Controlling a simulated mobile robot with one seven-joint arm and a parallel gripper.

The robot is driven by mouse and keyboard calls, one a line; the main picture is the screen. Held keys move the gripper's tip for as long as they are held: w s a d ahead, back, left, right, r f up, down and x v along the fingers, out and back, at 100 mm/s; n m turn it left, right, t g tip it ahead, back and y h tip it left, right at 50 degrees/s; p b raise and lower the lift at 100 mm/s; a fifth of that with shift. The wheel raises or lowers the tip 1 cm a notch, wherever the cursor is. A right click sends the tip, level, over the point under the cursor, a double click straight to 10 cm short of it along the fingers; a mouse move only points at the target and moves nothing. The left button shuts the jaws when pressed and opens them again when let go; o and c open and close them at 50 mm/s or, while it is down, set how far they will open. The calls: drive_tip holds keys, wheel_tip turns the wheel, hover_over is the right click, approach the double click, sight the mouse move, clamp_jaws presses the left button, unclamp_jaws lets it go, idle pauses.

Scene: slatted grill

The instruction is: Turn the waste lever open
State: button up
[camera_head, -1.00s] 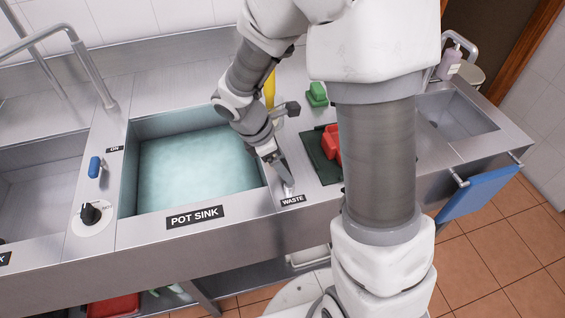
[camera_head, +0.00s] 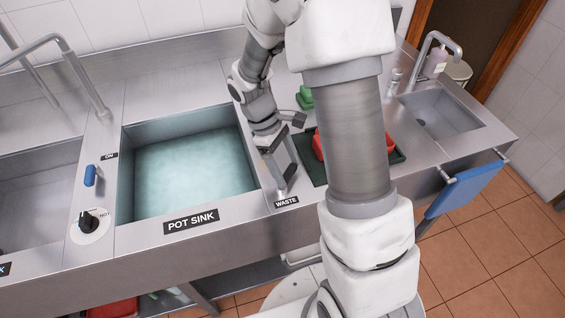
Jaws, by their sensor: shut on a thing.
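The steel counter carries a WASTE label (camera_head: 287,202) at its front edge, just right of the pot sink (camera_head: 190,167), which holds cloudy pale blue-green water. My gripper (camera_head: 284,178) points down at the counter right behind this label, with its fingers low and close to the steel. It is shut on the waste lever, which is mostly hidden between and behind the fingers. I cannot make out the lever's angle.
A red item (camera_head: 318,145) on a dark green mat (camera_head: 311,171) lies close to the right, partly behind my arm. A blue lever (camera_head: 90,175) and black knob (camera_head: 87,221) are left of the pot sink. A hand basin (camera_head: 438,112) is at right.

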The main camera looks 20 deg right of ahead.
drive_tip(key=m, duration=0.1)
drive_tip(key=m+y, duration=0.1)
drive_tip(key=m, duration=0.1)
drive_tip(key=s+d+m+g, duration=0.1)
drive_tip(key=shift+m+p, duration=0.3)
drive_tip(key=shift+p, duration=0.1)
drive_tip(key=shift+s+d+m+y, duration=0.1)
drive_tip(key=shift+s+m+y, duration=0.25)
drive_tip(key=shift+m, duration=0.4)
drive_tip(key=shift+s+d+m+y, duration=0.1)
drive_tip(key=shift+m+y, duration=0.35)
drive_tip(key=shift+m, duration=0.3)
drive_tip(key=o, duration=1.2)
drive_tip(key=p+v, duration=0.1)
drive_tip(key=v, duration=1.6)
drive_tip(key=shift+w+d+r, duration=0.15)
drive_tip(key=shift+w+r, duration=0.05)
